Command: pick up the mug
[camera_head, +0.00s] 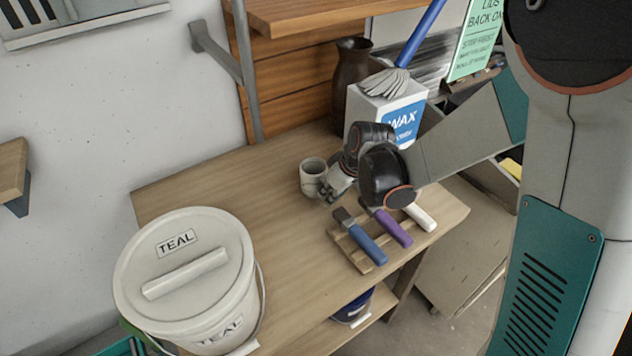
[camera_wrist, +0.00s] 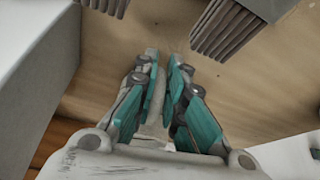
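The mug (camera_head: 311,177) is small, pale and grey-speckled. It is upright on the wooden bench (camera_head: 212,187) in the head view. My gripper (camera_head: 328,192) is low over the bench, close against the mug's right side. In the wrist view my two teal-padded fingers (camera_wrist: 166,60) lie close together with a narrow gap. A pale strip shows between them, against or near the left finger. I cannot tell whether it is part of the mug or whether the fingers press on it. The mug's right side is partly hidden by my gripper in the head view.
A wooden rack with blue-, purple- and white-handled tools (camera_head: 364,246) is right of and nearer than the mug. A WAX box (camera_head: 366,108) and dark vase (camera_head: 349,78) stand behind. A lidded TEAL bucket (camera_head: 186,264) is front left. The bench left of the mug is clear.

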